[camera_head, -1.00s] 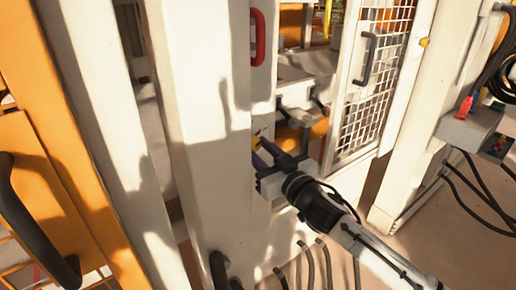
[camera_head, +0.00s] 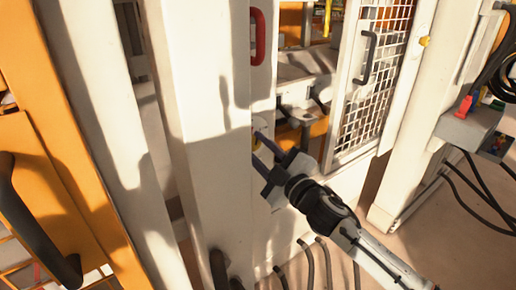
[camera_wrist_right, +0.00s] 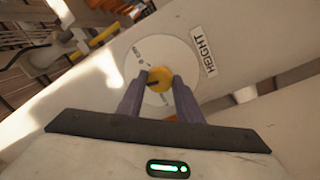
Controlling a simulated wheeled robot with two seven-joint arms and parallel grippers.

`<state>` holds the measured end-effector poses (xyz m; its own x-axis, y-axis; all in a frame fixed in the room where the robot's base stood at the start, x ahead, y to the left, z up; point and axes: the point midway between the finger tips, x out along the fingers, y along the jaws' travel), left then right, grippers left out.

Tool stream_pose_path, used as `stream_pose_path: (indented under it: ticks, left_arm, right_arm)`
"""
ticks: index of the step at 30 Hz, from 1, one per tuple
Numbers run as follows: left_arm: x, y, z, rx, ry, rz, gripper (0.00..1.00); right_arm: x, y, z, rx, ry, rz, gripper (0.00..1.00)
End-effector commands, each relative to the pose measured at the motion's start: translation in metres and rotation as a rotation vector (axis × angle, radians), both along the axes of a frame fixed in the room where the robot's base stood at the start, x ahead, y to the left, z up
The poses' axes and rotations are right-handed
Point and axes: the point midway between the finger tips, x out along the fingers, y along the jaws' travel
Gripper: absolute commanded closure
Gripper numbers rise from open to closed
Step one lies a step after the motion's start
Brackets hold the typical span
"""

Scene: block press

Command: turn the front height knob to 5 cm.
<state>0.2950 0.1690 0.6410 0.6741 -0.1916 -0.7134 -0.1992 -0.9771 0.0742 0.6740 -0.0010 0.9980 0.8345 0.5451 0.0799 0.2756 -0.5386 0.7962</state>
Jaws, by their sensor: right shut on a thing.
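The height knob (camera_wrist_right: 159,79) is yellow with a dark pointer mark. It sits on a round white dial plate (camera_wrist_right: 184,55) next to a label reading HEIGHT (camera_wrist_right: 203,54) in the right wrist view. My right gripper (camera_wrist_right: 160,88) is shut on the knob, one dark finger on each side. The dial's small markings are too blurred to read, and the fingers cover part of the plate. In the head view my right gripper (camera_head: 266,150) reaches the side of the white post, which hides most of the knob. My left gripper is not in view.
The broad white post (camera_head: 205,130) stands just left of my right gripper. A mesh door (camera_head: 375,85) with a dark handle is behind it. A red handle (camera_head: 257,38) is above. Several dark cables hang at the right and near the floor.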

Motion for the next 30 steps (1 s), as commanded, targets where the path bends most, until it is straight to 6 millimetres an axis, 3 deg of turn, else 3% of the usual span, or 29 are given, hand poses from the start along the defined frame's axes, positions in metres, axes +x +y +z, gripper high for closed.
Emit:
stream_pose_path:
  ticks: [12, 28, 29, 30]
  left_arm:
    - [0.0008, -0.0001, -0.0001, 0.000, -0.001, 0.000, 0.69]
    - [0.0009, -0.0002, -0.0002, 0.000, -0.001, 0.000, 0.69]
    - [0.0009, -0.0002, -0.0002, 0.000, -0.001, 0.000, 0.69]
    - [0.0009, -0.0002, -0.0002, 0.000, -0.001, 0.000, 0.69]
  right_arm:
    - [0.0005, -0.0009, -0.0016, -0.153, -0.108, -0.001, 0.90]
    - [0.0005, -0.0011, -0.0015, -0.170, -0.121, -0.001, 0.90]
    - [0.0005, -0.0011, -0.0015, -0.170, -0.121, -0.001, 0.66]
    - [0.0005, -0.0011, -0.0015, -0.170, -0.121, -0.001, 0.59]
